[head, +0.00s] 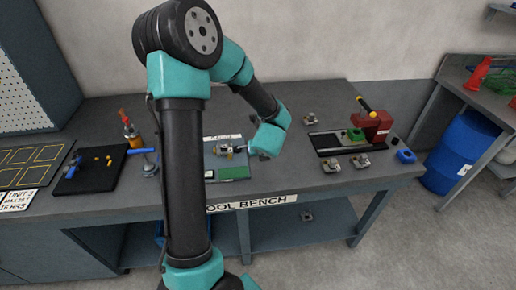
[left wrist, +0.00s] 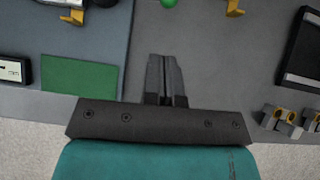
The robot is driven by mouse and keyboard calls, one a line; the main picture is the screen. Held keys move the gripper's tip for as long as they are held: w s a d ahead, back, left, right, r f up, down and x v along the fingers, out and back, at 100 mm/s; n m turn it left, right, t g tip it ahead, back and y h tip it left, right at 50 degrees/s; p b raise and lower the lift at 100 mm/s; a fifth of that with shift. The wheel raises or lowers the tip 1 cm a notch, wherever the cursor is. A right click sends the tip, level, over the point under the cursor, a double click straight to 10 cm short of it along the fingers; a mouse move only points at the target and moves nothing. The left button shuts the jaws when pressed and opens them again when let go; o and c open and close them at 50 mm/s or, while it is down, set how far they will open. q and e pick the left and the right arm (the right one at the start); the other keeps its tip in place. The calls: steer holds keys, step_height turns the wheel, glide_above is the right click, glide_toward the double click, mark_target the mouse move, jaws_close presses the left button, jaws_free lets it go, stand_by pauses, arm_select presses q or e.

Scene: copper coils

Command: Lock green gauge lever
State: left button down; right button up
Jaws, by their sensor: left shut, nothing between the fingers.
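My left gripper (left wrist: 164,70) is shut and empty in the left wrist view, over bare bench to the right of a grey-blue board (left wrist: 108,20). A green round knob (left wrist: 168,3) shows at the top edge, ahead of the fingers and apart from them; it may be the gauge lever's end, and the rest of it is cut off. In the head view a small metal and yellow fixture (head: 228,152) stands on the board (head: 211,178), left of my left wrist. The fingers cannot be made out there. My right gripper is not in view.
A green pad (left wrist: 78,74) lies on the board. A black tray (head: 90,169) with a blue-handled tool lies left. The bench front (head: 300,184) is clear.

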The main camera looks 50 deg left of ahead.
arm_select(q)
steer(key=v, duration=0.7)
stand_by(0.4)
